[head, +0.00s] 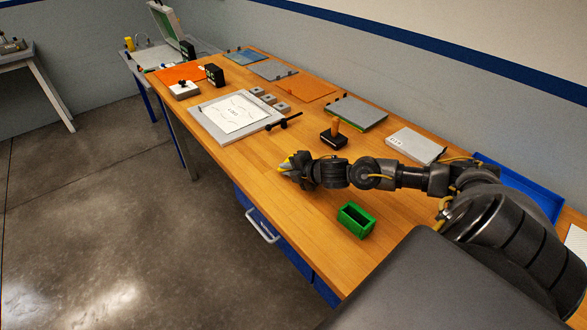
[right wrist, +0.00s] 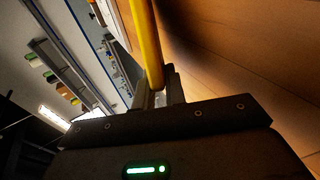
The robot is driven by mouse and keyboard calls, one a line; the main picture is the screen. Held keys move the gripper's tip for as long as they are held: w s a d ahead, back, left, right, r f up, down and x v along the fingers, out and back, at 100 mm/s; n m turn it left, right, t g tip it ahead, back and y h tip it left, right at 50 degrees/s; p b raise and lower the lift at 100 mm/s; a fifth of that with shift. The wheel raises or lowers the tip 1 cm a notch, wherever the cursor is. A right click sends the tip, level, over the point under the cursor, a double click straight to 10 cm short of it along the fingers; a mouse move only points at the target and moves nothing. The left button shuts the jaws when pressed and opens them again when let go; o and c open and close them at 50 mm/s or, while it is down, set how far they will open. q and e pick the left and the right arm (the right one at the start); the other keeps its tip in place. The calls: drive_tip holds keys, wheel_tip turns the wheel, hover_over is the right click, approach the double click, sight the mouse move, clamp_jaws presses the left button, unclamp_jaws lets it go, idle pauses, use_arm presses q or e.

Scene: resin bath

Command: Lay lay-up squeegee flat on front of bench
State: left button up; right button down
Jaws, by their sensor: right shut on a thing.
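My right gripper (head: 291,168) is over the front part of the wooden bench (head: 262,187), near its front edge. It is shut on a yellow, bar-like thing, which I take to be the lay-up squeegee (right wrist: 146,45). In the right wrist view the squeegee stands out between the fingers (right wrist: 160,90), with wood to its right. In the head view only a little yellow shows at the fingertips. I cannot tell whether it touches the bench top. My left gripper is not in view.
A green open box (head: 356,220) stands near the front edge. Behind the gripper is a black block with an orange handle (head: 336,127). A white framed board (head: 234,113) lies to the left, and a grey box (head: 414,145) to the right. Bare wood lies between gripper and green box.

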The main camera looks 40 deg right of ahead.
drive_tip(key=c, duration=1.6)
unclamp_jaws()
drive_tip(key=shift+r, duration=0.1)
drive_tip(key=shift+s+d+r+p, duration=0.1)
drive_tip(key=shift+s+r+p, duration=0.1)
drive_tip(key=shift+s+p, duration=0.15)
drive_tip(key=shift+p+v, duration=1.5)
drive_tip(key=shift+v, duration=2.1)
drive_tip(key=shift+f, duration=0.1)
